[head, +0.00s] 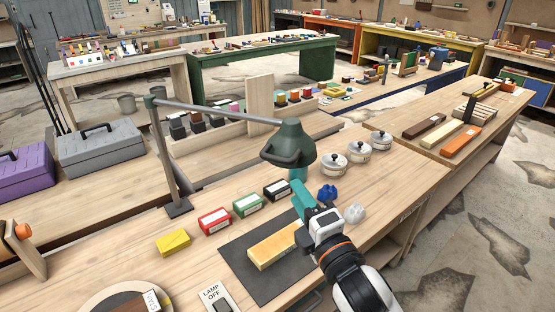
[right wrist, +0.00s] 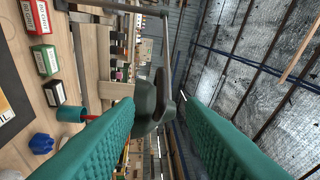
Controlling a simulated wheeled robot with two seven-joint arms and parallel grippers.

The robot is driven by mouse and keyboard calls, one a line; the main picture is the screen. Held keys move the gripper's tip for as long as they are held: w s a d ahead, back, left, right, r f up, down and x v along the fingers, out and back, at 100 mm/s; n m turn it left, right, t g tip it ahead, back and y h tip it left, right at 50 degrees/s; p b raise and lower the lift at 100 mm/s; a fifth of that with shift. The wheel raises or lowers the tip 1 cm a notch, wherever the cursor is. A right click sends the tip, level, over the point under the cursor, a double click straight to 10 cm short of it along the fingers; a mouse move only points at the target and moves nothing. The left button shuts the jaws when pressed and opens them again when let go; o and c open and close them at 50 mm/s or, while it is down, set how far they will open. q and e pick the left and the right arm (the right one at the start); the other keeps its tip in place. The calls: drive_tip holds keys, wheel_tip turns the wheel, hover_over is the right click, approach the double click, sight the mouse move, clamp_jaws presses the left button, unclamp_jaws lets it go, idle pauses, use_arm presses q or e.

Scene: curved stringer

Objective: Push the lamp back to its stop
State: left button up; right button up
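The lamp is dark green, with a round shade (head: 288,143) on a long grey arm (head: 215,112) that comes from an upright post (head: 165,155) on the bench. The shade hangs over the middle of the bench. My right gripper (head: 303,195) is in front of and below the shade, its teal fingers pointing toward it. In the right wrist view the two fingers (right wrist: 158,103) stand apart with nothing between them, and the shade (right wrist: 146,100) shows beyond their tips. Whether they touch it cannot be told. The lamp's stop is not identifiable. My left gripper is out of view.
Under the shade stands a teal cup (right wrist: 70,114). Nearby are red (head: 214,220), green (head: 248,204) and black (head: 277,189) boxes, a yellow block (head: 173,242), a dark mat (head: 236,263) with a tan block (head: 274,246), blue (head: 327,193) and white (head: 354,213) lumps, and lidded jars (head: 334,163).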

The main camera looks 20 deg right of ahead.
sight(275, 159)
drive_tip(key=w+p, duration=0.1)
drive_tip(key=w, duration=0.3)
drive_tip(key=w+a+r+p, duration=0.1)
drive_tip(key=w, duration=0.2)
drive_tip(key=w+p, duration=0.1)
drive_tip(key=w, duration=0.3)
drive_tip(key=shift+w+a+r, duration=0.15)
drive_tip(key=shift+w+r, duration=0.2)
drive_tip(key=shift+r, duration=0.05)
clamp_jaws()
